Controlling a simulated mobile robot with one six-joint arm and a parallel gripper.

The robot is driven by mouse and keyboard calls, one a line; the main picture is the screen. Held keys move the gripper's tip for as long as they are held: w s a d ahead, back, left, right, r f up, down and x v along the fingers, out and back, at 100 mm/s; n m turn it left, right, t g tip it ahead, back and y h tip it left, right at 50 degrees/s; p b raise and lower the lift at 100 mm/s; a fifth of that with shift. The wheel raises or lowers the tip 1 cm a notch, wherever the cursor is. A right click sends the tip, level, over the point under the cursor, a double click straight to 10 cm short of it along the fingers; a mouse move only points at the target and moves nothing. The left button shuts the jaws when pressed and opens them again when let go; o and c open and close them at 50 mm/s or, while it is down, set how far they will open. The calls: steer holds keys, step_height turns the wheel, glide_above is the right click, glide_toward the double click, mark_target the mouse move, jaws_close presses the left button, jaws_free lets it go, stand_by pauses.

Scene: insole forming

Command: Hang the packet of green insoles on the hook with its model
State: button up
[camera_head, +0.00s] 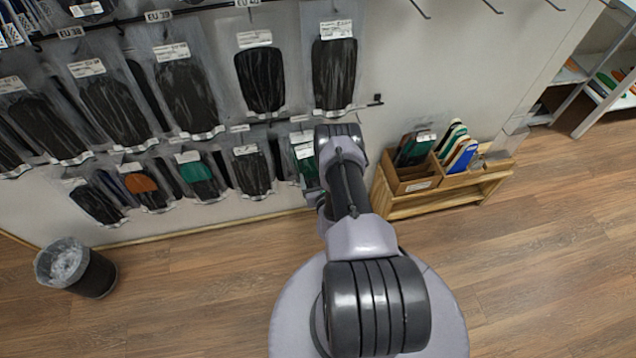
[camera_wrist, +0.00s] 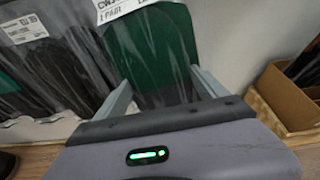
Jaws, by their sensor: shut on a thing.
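My gripper (camera_wrist: 165,90) is shut on a clear packet of green insoles (camera_wrist: 165,45), which stands between the two fingers with a white label at its top. In the head view, part of this packet (camera_head: 304,152) shows beside my arm, at the right end of the lower row; my arm hides the fingers. A packet with a green and black insole (camera_head: 197,172) hangs in the lower row. The hook behind the held packet is hidden.
Packets of black insoles (camera_head: 188,92) hang in rows along the wall. A low wooden shelf (camera_head: 440,200) with a box (camera_head: 410,184) stands right of my arm; a box edge (camera_wrist: 285,95) is close in the wrist view. A bin (camera_head: 88,272) stands left. The floor between is clear.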

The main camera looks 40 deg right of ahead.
steer(key=shift+r+b+x, duration=0.2)
steer(key=shift+b+x, duration=0.25)
steer(key=shift+x, duration=0.45)
steer(key=shift+r+b+x, duration=0.15)
steer(key=shift+b+x, duration=0.25)
steer(key=shift+x, duration=0.5)
steer(key=shift+b+x, duration=0.75)
steer(key=shift+b, duration=0.25)
steer(key=shift+f+b, duration=0.25)
steer(key=shift+b, duration=0.1)
steer(key=o, duration=1.4)
steer(key=shift+c, duration=0.2)
